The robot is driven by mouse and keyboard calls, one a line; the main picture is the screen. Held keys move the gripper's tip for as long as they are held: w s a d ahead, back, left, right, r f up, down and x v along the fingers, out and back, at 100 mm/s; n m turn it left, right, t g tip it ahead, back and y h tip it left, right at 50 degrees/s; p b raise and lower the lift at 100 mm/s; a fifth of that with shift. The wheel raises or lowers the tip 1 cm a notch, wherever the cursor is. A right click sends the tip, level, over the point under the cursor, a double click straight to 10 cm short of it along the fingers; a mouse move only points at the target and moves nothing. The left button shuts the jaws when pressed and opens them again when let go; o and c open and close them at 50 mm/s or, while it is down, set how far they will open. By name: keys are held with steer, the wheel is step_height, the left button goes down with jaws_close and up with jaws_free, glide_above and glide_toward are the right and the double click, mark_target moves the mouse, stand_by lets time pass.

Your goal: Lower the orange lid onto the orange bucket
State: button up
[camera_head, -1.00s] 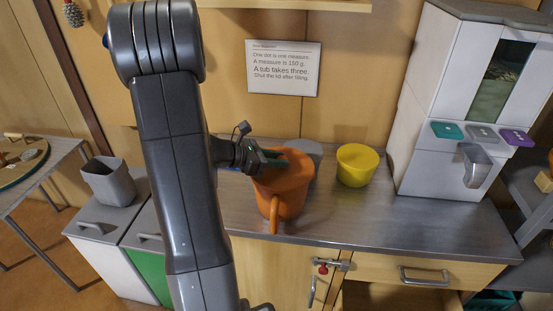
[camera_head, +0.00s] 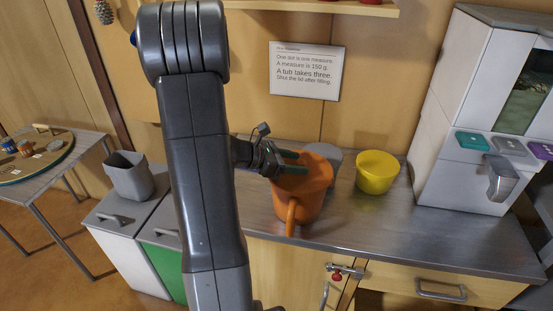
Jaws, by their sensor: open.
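The orange bucket (camera_head: 308,205) stands upright on the grey counter, with a handle on its front side. A flat orange surface, which looks like the orange lid (camera_head: 318,172), covers its top. I cannot tell whether it sits fully flush on the rim. My gripper (camera_head: 297,162) comes in from the left at the height of the bucket's top. Its two green fingers are apart and lie over the left part of the orange top. Whether they touch it is not clear.
A yellow tub (camera_head: 377,174) stands to the right of the bucket. A grey round thing (camera_head: 331,156) is partly hidden behind the bucket. A white dispenser (camera_head: 455,170) stands further right. The counter (camera_head: 400,222) in front of the yellow tub is clear.

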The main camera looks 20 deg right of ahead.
steer(key=b+v, duration=0.1)
steer(key=v, duration=1.2)
steer(key=shift+a, duration=0.15)
steer(key=shift+r, duration=0.1)
steer(key=p+x, duration=0.1)
steer(key=x, duration=1.3)
steer(key=shift+a+r, duration=0.1)
steer(key=shift+a, duration=0.05)
